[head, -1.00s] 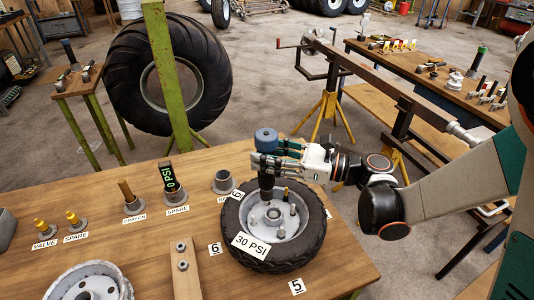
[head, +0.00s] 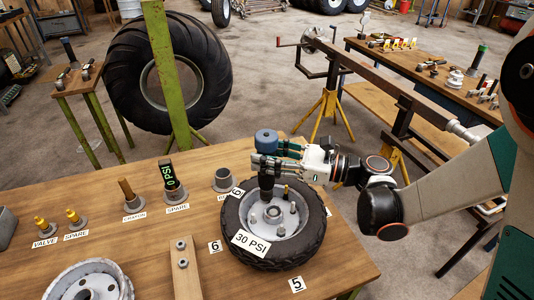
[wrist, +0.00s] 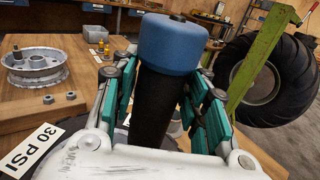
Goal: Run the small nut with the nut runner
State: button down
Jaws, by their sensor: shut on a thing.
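My gripper (head: 268,165) is shut on the nut runner, which has a blue cap (head: 266,141) and a dark body. It stands about upright; the wrist view shows its blue top (wrist: 172,43) and black barrel (wrist: 160,104) between the green fingers. Its lower end (head: 266,191) is over the far-left part of the hub of the small wheel (head: 297,250) labelled 30 PSI. I cannot tell whether it touches a stud or nut; that spot is hidden. Two nuts sit on a wooden strip, one far (head: 181,245) and one near (head: 183,264). Which nut is the small one is unclear.
A bare rim (head: 92,284) lies at the front left of the table (head: 130,238). Other studs (head: 293,208) rise from the hub. A green post stands behind.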

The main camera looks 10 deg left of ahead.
jog(key=shift+f, duration=1)
dwell(1.8)
jog(key=shift+r+p, duration=1.55)
jog(key=shift+r, duration=0.75)
jog(key=shift+w, duration=0.1)
